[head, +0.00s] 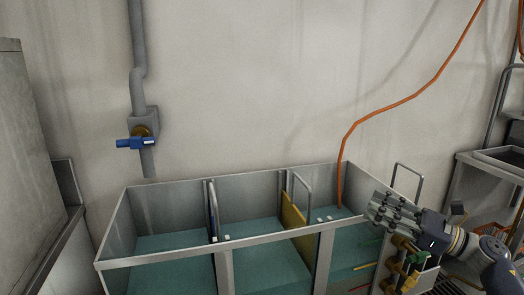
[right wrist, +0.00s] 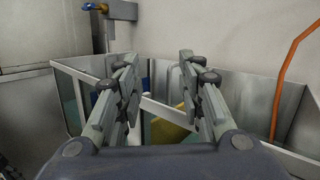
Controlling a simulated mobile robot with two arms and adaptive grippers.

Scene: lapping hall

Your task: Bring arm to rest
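My right arm (head: 466,246) comes in from the lower right in the head view. Its grey gripper (head: 378,213) points left, over or beside the right end of the metal tank (head: 165,254). I cannot tell its exact height above the rim. In the right wrist view the two fingers of the right gripper (right wrist: 158,88) stand well apart with nothing between them; the tank's walls and a yellow panel (right wrist: 168,132) show beyond. My left arm and left gripper are not in view.
The tank has several teal-floored compartments, with a yellow panel (head: 296,222) at one divider. An orange hose (head: 386,107) hangs into the right one. A blue-handled valve (head: 135,143) is on a wall pipe. A cart (head: 490,178) stands at right. The air above the tank is mostly clear.

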